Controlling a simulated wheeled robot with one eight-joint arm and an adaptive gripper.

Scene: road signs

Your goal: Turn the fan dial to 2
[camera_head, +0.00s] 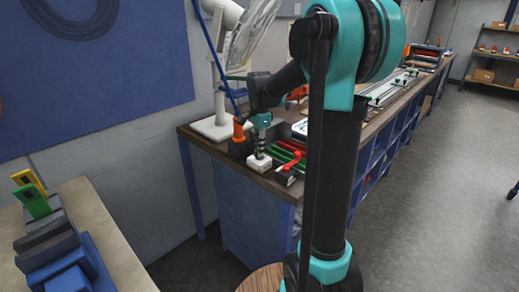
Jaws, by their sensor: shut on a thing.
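The white fan (248,34) stands at the far left end of the long workbench, its head at the top of the view and its white base (212,128) on the bench top. My gripper (256,104) is at the end of the dark wrist, in front of and to the right of the fan's stand. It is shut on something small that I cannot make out. The fan's dial and its numbers cannot be made out; my wrist and the small size hide that area.
An orange-topped dark block (239,148), a post on a white block (259,163) and a red-handled piece (288,172) crowd the bench's near end. A blue rod (215,55) slants past the fan. A second bench (125,262) stands at lower left. Open floor (430,190) lies right.

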